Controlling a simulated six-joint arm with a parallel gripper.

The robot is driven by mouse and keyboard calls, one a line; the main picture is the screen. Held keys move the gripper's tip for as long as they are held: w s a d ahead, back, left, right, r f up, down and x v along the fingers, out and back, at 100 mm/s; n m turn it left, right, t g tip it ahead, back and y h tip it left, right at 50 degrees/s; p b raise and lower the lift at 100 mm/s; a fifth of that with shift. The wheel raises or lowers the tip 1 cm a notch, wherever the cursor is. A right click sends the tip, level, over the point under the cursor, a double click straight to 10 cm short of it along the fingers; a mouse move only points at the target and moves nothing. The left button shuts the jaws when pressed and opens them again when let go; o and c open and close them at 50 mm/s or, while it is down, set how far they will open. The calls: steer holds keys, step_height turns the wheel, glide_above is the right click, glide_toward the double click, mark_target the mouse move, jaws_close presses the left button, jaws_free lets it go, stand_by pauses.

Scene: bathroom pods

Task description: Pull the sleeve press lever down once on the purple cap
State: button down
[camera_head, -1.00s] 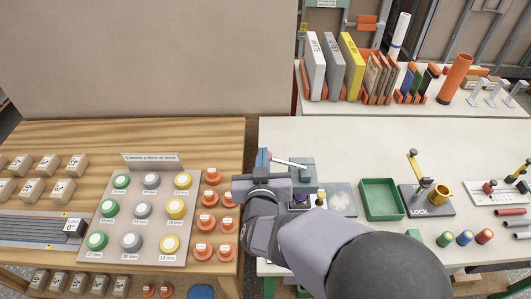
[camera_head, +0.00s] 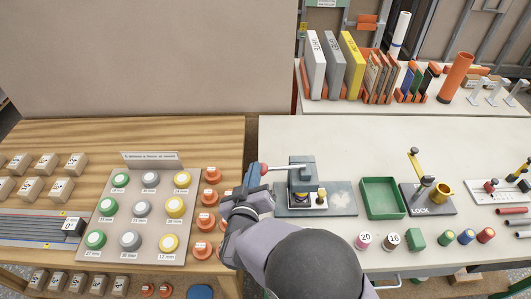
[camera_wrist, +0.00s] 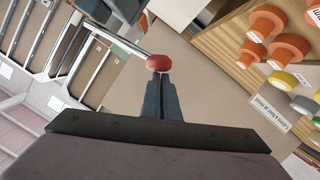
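The sleeve press (camera_head: 302,175) stands on a grey base plate (camera_head: 340,207) on the white table. Its pale lever rod (camera_head: 284,167) points left and ends in a red knob (camera_head: 263,169). My gripper (camera_head: 256,183) is at the left of the press, close below the knob. In the wrist view, the fingers (camera_wrist: 161,90) are together, and the red knob (camera_wrist: 158,62) is at or just past their tips. Contact is unclear.
A green tray (camera_head: 382,197) and a LOCK fixture (camera_head: 428,198) stand right of the press. Orange pieces (camera_head: 212,174) and a button board (camera_head: 150,213) lie left on the wooden table. Sleeves marked 20 (camera_head: 362,240) and 16 (camera_head: 389,241) stand in front.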

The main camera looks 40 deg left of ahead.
steer(key=shift+d+f, duration=0.2)
steer(key=shift+f, duration=0.2)
step_height(320, 180, up, 5)
steer(key=s+a+p, duration=0.2)
steer(key=p, duration=0.2)
steer(key=b+v, duration=0.4)
steer(key=v, duration=0.5)
steer(key=shift+s+d+f, duration=0.2)
steer(key=shift+d+f, duration=0.15)
